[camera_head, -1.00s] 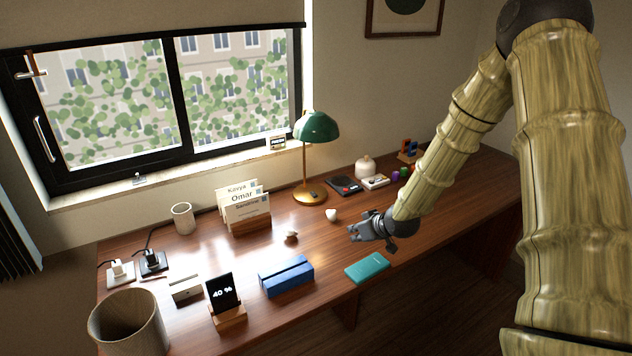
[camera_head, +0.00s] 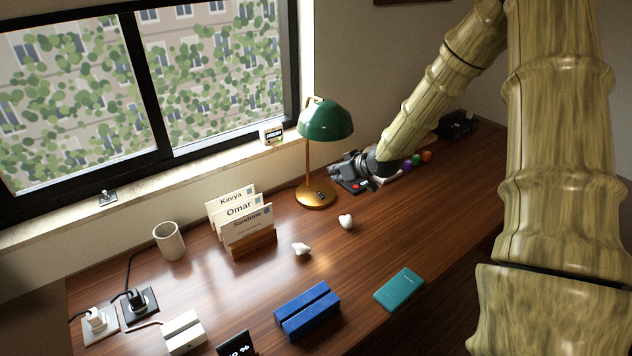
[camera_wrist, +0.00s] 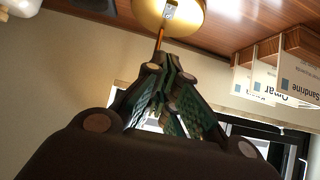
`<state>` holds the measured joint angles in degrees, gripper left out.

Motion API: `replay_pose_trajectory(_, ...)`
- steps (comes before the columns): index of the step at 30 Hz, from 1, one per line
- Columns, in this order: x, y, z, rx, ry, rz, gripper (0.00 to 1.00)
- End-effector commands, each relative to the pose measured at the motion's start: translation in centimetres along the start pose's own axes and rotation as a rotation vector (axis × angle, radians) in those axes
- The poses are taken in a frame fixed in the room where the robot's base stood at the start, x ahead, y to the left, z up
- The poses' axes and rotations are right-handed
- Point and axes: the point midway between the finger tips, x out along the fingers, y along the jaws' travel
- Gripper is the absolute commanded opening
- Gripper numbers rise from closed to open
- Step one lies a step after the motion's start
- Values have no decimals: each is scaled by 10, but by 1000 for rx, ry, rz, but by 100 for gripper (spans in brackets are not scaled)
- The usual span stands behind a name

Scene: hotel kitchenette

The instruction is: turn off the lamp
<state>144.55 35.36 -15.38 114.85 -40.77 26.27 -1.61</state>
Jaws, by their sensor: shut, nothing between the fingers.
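The desk lamp has a green dome shade (camera_head: 327,121), a thin brass stem and a round gold base (camera_head: 308,199). In the wrist view, which is upside down, my closed fingers (camera_wrist: 158,70) point toward the gold base (camera_wrist: 150,14). The switch (camera_wrist: 170,11) shows on the base beyond the fingertips. I cannot tell whether the fingers touch the lamp.
A card holder (camera_head: 247,245) with name cards stands left of the lamp. A dark device (camera_head: 352,186) lies under my gripper. The desk's front middle holds a blue block (camera_head: 307,310) and teal notebook (camera_head: 399,289).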

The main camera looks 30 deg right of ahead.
Motion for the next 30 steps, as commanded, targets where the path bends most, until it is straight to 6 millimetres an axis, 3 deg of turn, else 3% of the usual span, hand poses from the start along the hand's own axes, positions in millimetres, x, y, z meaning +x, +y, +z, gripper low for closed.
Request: replay_pose_trajectory(30, 100, 2, 4, 2, -3, 2, 0)
